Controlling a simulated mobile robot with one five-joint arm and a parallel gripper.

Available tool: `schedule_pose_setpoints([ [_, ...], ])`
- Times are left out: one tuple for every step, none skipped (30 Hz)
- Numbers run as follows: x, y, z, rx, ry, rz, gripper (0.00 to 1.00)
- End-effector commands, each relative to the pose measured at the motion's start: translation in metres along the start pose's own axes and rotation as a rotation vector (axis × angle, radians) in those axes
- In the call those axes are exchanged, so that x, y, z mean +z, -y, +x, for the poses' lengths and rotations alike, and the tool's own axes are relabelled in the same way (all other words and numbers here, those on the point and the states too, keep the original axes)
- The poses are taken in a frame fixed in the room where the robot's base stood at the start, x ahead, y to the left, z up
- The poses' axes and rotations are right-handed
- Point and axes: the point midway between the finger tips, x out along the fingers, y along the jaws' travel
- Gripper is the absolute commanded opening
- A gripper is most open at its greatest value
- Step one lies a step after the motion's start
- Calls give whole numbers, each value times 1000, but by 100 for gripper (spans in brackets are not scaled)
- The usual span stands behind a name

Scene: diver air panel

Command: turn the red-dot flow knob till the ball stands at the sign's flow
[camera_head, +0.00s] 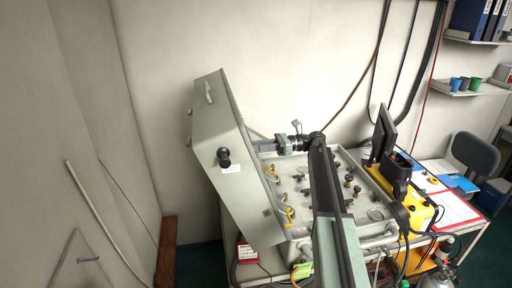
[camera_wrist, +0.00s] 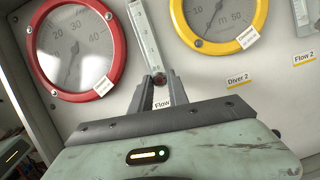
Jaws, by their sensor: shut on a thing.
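My gripper (camera_wrist: 158,84) is shut on the red-dot flow knob (camera_wrist: 158,77), a small dark knob at the foot of a clear flow tube (camera_wrist: 147,38). A "Flow" label (camera_wrist: 163,104) shows between the fingers below. The tube has a graduated scale, but I cannot make out the ball or its height. In the head view my gripper (camera_head: 268,146) reaches the open grey panel case (camera_head: 215,130); the knob is hidden there. I cannot identify a readable flow sign.
A red-rimmed gauge (camera_wrist: 75,48) is left of the tube and a yellow-rimmed gauge (camera_wrist: 219,18) is right. Labels "Diver 2" (camera_wrist: 238,79) and "Flow 2" (camera_wrist: 304,57) lie further right. A yellow case (camera_head: 412,206) stands right of the panel, with a red-edged sheet (camera_head: 452,210) beyond.

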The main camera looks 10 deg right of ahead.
Motion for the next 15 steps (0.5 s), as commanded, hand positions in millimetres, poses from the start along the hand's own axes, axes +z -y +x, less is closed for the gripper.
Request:
schedule_pose_setpoints([
  [1,2,-2,3,4,-18,0],
  [1,2,-2,7,5,-32,0],
  [1,2,-3,13,6,-52,0],
  [1,3,-3,18,6,-69,0],
  [1,3,-3,24,7,-88,0],
  [2,3,-3,34,8,-114,0],
  [2,4,-3,41,9,-136,0],
  [2,4,-3,48,10,-159,0],
  [2,4,-3,57,11,-189,0],
  [2,4,-3,65,11,-212,0],
  [2,5,-3,73,12,-235,0],
  [3,5,-3,83,13,-266,0],
  [3,5,-3,90,14,-289,0],
  [3,5,-3,98,14,-311,0],
  [3,6,-3,108,15,-341,0],
])
